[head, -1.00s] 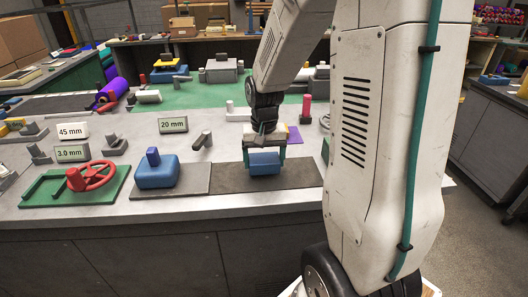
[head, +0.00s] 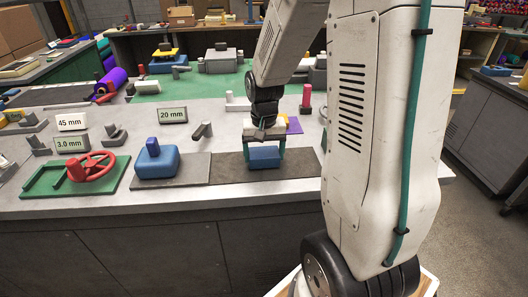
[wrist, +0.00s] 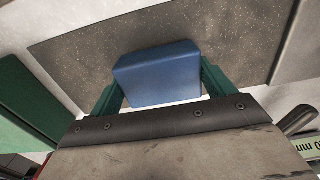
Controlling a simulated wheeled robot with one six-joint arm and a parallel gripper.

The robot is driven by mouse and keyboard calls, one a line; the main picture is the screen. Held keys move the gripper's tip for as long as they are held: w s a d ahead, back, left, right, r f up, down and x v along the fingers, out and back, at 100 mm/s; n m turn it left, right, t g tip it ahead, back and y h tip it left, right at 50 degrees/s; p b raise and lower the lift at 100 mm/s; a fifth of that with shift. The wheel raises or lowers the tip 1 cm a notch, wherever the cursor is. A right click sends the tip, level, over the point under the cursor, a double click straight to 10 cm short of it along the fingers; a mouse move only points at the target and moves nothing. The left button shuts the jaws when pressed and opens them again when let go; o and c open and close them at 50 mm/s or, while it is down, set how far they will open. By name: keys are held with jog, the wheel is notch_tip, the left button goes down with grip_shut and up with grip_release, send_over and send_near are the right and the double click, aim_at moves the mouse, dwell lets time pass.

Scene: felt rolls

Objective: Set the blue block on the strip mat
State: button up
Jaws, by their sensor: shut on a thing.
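The blue block (head: 264,157) is between the green fingers of my gripper (head: 265,152), which is shut on it. In the wrist view the block (wrist: 157,75) shows between the two fingers (wrist: 160,88), with the speckled mat behind it. The block is over the dark strip mat (head: 308,168) on the near bench, close to its surface. I cannot tell whether its underside touches the mat. The strip mat also shows in the wrist view (wrist: 80,55).
A second blue piece with a knob (head: 156,163) stands left on a lighter grey mat (head: 196,168). A red handwheel (head: 92,166) sits on a green plate. A purple piece (head: 294,125) and a red peg (head: 307,96) lie behind my gripper. The strip mat's right end is bare.

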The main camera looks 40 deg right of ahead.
jog(key=shift+f, duration=0.3)
jog(key=o, duration=1.1)
jog(key=shift+r, duration=0.1)
notch_tip(320, 180, up, 8)
jog(key=shift+f, duration=0.2)
